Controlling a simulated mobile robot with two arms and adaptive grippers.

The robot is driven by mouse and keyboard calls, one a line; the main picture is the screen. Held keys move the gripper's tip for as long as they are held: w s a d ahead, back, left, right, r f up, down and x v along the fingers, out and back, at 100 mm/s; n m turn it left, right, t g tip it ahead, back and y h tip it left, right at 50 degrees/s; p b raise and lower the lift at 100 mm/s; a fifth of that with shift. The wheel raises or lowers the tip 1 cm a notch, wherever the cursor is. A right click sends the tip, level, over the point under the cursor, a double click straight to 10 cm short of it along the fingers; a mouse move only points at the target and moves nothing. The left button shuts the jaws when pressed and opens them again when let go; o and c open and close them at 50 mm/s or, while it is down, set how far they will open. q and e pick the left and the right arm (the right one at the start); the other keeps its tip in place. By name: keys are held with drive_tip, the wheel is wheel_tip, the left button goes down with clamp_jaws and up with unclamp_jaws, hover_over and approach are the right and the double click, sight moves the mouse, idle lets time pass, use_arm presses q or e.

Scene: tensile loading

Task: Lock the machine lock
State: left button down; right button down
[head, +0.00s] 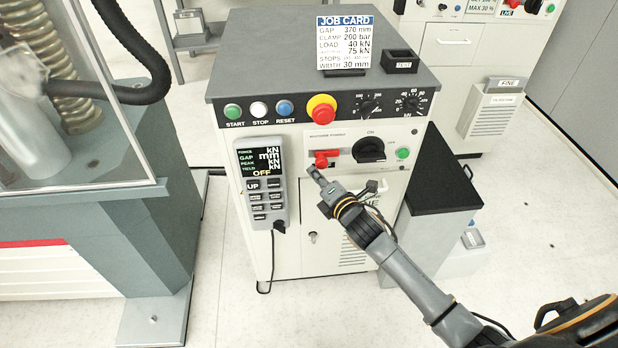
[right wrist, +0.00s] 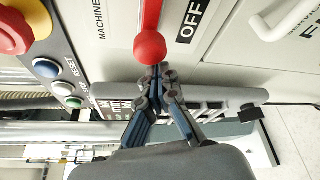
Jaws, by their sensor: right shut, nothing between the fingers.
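The machine's control panel carries a red lever (head: 328,154) with a round red ball end (head: 321,161). The lever also shows in the right wrist view (right wrist: 151,14), with its ball (right wrist: 150,47) just beyond my fingertips and an OFF label beside it. A large black rotary switch (head: 368,149) sits right of the lever, under the word ON. My right gripper (head: 314,171) is shut and empty, its tips at or very near the ball; it also shows in the right wrist view (right wrist: 156,72). I cannot tell whether they touch. My left gripper is out of view.
A grey pendant (head: 262,200) reading OFF hangs left of the lever. A red emergency stop (head: 322,110) is above it. A small keyhole-like fitting (head: 312,237) is on the cabinet front below. A black-topped side unit (head: 436,185) stands to the right.

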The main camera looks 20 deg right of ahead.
idle(0.3)
drive_tip(key=d, duration=0.2)
drive_tip(key=d+p, duration=0.1)
drive_tip(key=d, duration=0.1)
drive_tip(key=shift+s, duration=0.4)
